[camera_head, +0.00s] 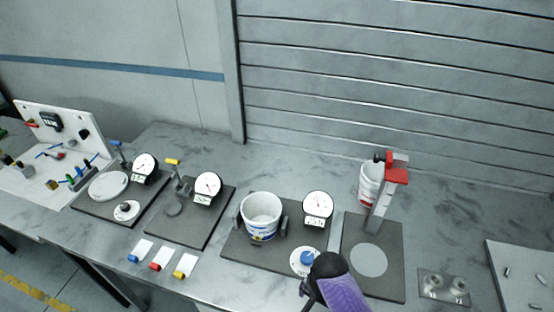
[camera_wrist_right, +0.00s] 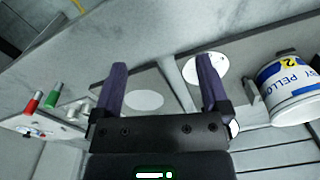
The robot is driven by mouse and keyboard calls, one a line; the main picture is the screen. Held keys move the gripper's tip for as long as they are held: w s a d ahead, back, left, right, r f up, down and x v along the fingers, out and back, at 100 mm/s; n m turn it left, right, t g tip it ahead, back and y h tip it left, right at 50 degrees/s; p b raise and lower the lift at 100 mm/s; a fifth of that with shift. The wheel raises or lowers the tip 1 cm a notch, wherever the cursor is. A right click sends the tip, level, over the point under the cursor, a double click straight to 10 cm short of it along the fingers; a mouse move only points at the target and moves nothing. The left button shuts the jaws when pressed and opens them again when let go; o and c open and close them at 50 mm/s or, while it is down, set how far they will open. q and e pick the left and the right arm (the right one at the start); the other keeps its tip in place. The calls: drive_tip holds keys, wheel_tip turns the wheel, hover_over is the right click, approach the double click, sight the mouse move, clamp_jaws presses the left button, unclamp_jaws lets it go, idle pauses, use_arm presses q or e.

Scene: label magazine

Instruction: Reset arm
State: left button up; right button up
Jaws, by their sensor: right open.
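My right gripper (camera_head: 333,282) shows at the bottom of the head view as a black and purple shape above the front of the middle station, close to the blue knob (camera_head: 307,257). In the right wrist view its two purple fingers (camera_wrist_right: 161,72) stand wide apart with nothing between them. A round pale disc (camera_wrist_right: 145,99) lies on the surface beyond them, and a white disc (camera_wrist_right: 205,68) is partly hidden by one finger. My left gripper is not in view.
The middle base plate holds a white bucket (camera_head: 262,215) and a gauge (camera_head: 317,206). A red-topped post (camera_head: 390,180) stands at the right with a white cup (camera_head: 370,182) beside it. Other gauge stations and colored-end white tags (camera_head: 162,259) are left; a clear-cylinder plate (camera_head: 443,287) is right.

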drive_tip(key=s+d+r+n+t, duration=0.2)
drive_tip(key=s+d+r+n, duration=0.15)
drive_tip(key=s+r, duration=0.3)
drive_tip(key=s+d+r+n+t, duration=0.1)
drive_tip(key=s+d+r+n, duration=0.1)
drive_tip(key=s+r+n, duration=0.5)
wheel_tip(320, 180, down, 35)
drive_tip(key=s+m+g+b, duration=0.1)
drive_tip(key=s+m+b, duration=0.1)
drive_tip(key=b, duration=1.5)
use_arm(q)
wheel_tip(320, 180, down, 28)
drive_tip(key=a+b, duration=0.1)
drive_tip(key=b, duration=1)
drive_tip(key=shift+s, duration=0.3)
use_arm(e)
drive_tip(key=s+d+f+g, duration=0.1)
drive_tip(key=s+f, duration=0.5)
drive_tip(key=f, duration=0.4)
drive_tip(key=s+d+f, duration=0.2)
drive_tip(key=s+f, duration=0.5)
drive_tip(key=f, duration=0.4)
drive_tip(key=shift+g, duration=0.4)
drive_tip(key=shift+d+f+n, duration=0.1)
drive_tip(key=shift+d+n, duration=0.05)
drive_tip(key=shift+n, duration=0.1)
